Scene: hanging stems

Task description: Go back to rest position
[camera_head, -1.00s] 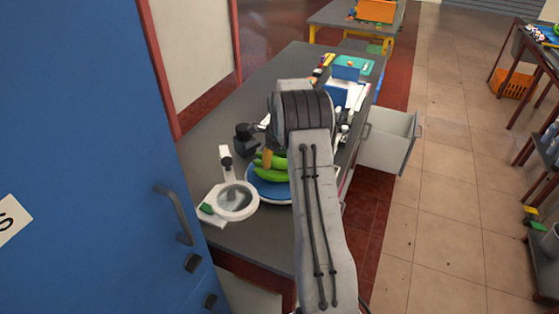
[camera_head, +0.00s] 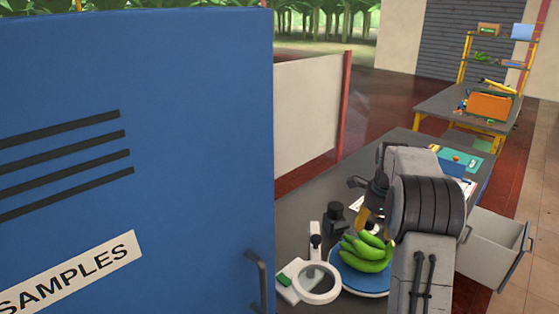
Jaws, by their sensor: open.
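My arm (camera_head: 425,230) reaches forward over the grey table at the right of the head view. My gripper (camera_head: 366,204) is partly hidden behind the arm. Its dark body and a yellow-orange tip show above the plate, and it is open. Green bananas (camera_head: 366,252) lie on a round blue plate (camera_head: 352,280) just below and in front of the gripper. I cannot tell whether the tip touches them. I see nothing held.
A blue cabinet marked SAMPLES (camera_head: 140,160) fills the left. A ring magnifier (camera_head: 316,283) and a black device (camera_head: 335,218) stand beside the plate. An open drawer (camera_head: 495,248) juts out at right. A farther table holds an orange box (camera_head: 490,106). Floor at right is clear.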

